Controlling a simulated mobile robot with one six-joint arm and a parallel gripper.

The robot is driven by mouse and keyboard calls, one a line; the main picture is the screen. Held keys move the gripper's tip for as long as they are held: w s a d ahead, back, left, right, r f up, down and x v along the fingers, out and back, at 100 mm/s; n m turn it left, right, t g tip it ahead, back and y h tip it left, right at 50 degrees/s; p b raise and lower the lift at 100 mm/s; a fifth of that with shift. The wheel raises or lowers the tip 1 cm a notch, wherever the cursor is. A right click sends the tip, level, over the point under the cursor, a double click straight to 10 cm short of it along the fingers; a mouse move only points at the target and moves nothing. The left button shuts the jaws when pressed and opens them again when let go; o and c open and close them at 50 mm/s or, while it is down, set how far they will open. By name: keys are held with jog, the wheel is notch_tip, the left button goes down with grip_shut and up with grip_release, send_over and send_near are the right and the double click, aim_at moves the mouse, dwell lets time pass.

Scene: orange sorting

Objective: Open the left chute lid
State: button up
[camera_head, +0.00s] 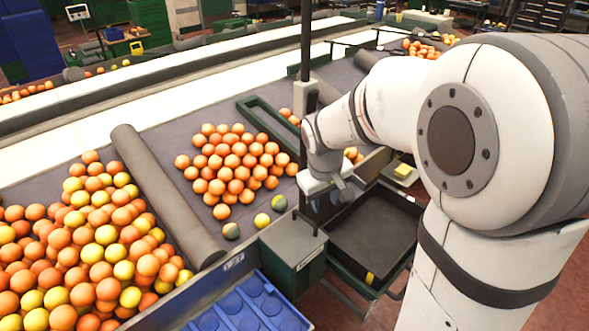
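A green box (291,270) with a flat grey top (292,238) stands at the front edge of the sorting table, left of the black tray. It has a small label on its front. The grey top looks closed and is probably the left chute lid, but no readable marking confirms this. My gripper (318,222) points down by the box's back right corner, just above or beside the grey top. I cannot tell whether it touches it. Its dark, thin fingers are small and partly lost against the black tray, so their opening is unclear. I see no object held.
Oranges (235,165) lie heaped behind the box, with two grey-green fruits (231,231) (279,203) and a yellow one (262,220) nearby. A black tray (378,232) is at right, a grey roller (165,195) at left, a blue crate (245,305) in front. A dark upright post (306,50) stands behind my gripper.

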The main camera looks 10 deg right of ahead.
aim_at(305, 218)
jog(key=w+a+f+n+p, duration=0.2)
jog(key=w+a+f+n, duration=0.15)
jog(key=w+f, duration=0.5)
jog(key=shift+g+h, duration=0.3)
jog(key=shift+h, duration=0.1)
jog(key=f, duration=0.2)
jog(key=w+f, duration=0.1)
jog(key=f, duration=0.2)
jog(key=f+p, duration=0.1)
jog(key=f, duration=0.1)
jog(key=shift+w+d+f, duration=0.15)
jog(key=shift+w+f, duration=0.1)
jog(key=shift+w, duration=0.05)
grip_shut()
